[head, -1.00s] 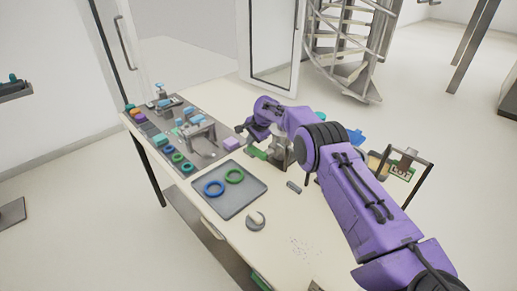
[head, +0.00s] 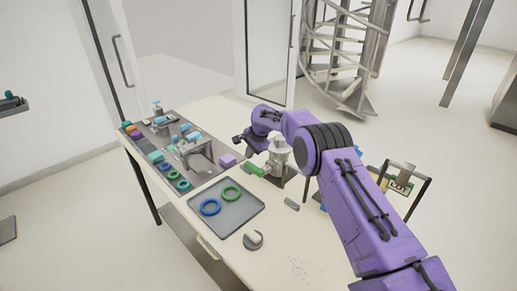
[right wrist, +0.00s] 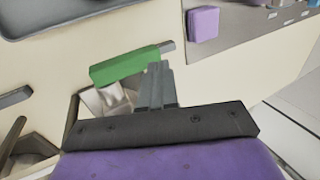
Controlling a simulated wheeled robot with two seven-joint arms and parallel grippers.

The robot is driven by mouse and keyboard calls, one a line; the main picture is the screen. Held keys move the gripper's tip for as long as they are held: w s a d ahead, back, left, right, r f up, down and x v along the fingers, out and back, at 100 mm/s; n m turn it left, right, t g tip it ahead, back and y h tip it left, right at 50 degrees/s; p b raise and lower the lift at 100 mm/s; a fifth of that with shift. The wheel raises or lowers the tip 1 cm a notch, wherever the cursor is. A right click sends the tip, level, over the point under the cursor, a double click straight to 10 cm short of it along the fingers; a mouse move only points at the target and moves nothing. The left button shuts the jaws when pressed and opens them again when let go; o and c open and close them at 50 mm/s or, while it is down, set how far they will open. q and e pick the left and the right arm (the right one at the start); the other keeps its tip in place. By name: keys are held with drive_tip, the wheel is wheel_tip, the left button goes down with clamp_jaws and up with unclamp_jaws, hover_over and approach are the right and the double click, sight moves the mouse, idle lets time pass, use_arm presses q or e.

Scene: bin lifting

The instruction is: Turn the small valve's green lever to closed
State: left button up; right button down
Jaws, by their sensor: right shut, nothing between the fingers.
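The small valve (head: 279,158) is a pale grey body on a dark base plate on the table. Its green lever (head: 254,169) sticks out to the left of the body. In the right wrist view the green lever (right wrist: 122,67) lies across the picture just beyond my fingers, with part of the valve (right wrist: 106,99) below it. My right gripper (head: 240,141) is shut and empty, above and behind the lever in the head view. In the right wrist view its fingertips (right wrist: 155,68) overlap the lever's right part; contact cannot be told. My left gripper is out of view.
A grey tray (head: 239,213) with a blue ring (head: 202,208) and a green ring (head: 222,194) lies left of the valve. A round pale-knobbed item (head: 253,239) sits near the front edge.

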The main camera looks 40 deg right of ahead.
sight(255, 168)
drive_tip(key=b+v, duration=0.1)
drive_tip(key=v, duration=0.6)
drive_tip(key=shift+r, duration=0.3)
drive_tip(key=shift+s+a, duration=0.1)
